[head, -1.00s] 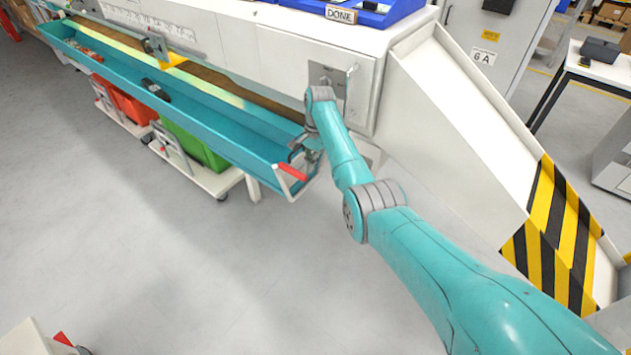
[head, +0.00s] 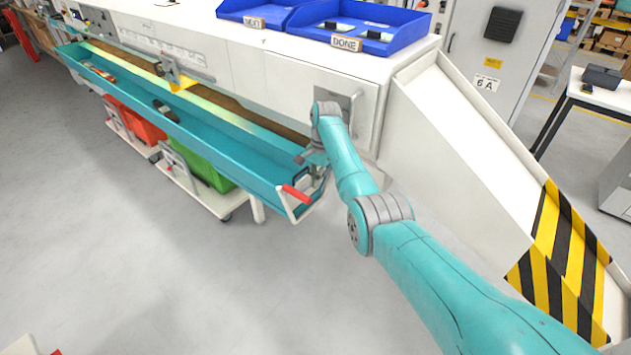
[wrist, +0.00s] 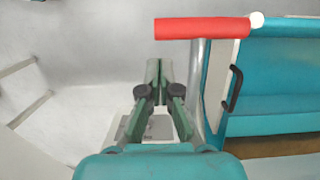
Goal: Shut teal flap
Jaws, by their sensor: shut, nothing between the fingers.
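The teal flap (head: 215,152) is a long trough-like panel hanging open along the front of the white machine. A red handle (head: 296,193) on a pale bracket sits at its near end. My gripper (head: 316,160) is beside that end, partly hidden by my own wrist. In the wrist view, my gripper (wrist: 159,72) is shut and empty. The red handle (wrist: 202,28) lies just ahead and to the right of the fingertips, with its grey bar (wrist: 196,85) close beside the right finger. I cannot tell whether they touch. The flap (wrist: 280,75) fills the right side.
Green (head: 205,172) and red (head: 140,120) bins on white trolleys stand under the flap. Small dark items lie in the flap. Blue trays (head: 365,22) sit on the machine top. A white chute (head: 470,140) with striped edges is to the right. The floor in front is clear.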

